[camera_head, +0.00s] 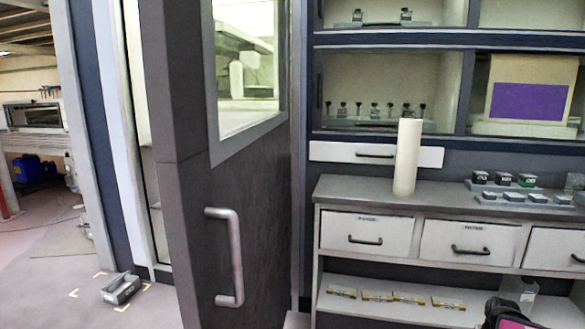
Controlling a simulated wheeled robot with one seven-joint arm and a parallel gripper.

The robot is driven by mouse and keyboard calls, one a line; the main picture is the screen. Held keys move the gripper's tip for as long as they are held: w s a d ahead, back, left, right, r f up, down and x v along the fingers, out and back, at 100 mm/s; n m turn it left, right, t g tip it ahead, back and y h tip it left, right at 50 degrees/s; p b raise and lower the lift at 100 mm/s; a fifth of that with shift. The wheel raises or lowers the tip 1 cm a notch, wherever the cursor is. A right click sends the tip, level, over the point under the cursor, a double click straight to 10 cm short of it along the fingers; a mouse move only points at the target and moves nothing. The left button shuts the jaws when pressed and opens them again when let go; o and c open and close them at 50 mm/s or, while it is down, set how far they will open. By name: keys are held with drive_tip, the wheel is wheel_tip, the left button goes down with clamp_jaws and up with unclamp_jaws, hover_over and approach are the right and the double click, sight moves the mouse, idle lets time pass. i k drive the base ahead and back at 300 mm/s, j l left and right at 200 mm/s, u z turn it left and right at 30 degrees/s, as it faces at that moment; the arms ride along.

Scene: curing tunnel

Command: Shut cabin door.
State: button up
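The cabin door (185,200) is a dark grey leaf with a window (245,60) in its upper part. It stands open, swung towards me, with its thick free edge facing me. A gap to the left of that edge shows a pale interior. A light grey, upright bar handle (236,258) is fixed on the door's face, below the window. Nothing touches the handle.
Right of the door is a counter (440,196) with drawers, a white cylinder (405,158) and small dark boxes. Shelves rise behind it. A grey box-like object (120,289) lies on the floor at left within yellow corner marks.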

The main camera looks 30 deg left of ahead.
sight(225, 199)
drive_tip(key=i+u, duration=0.1)
drive_tip(key=u, duration=0.55)
drive_tip(key=i+u, duration=0.15)
drive_tip(key=u, duration=1.25)
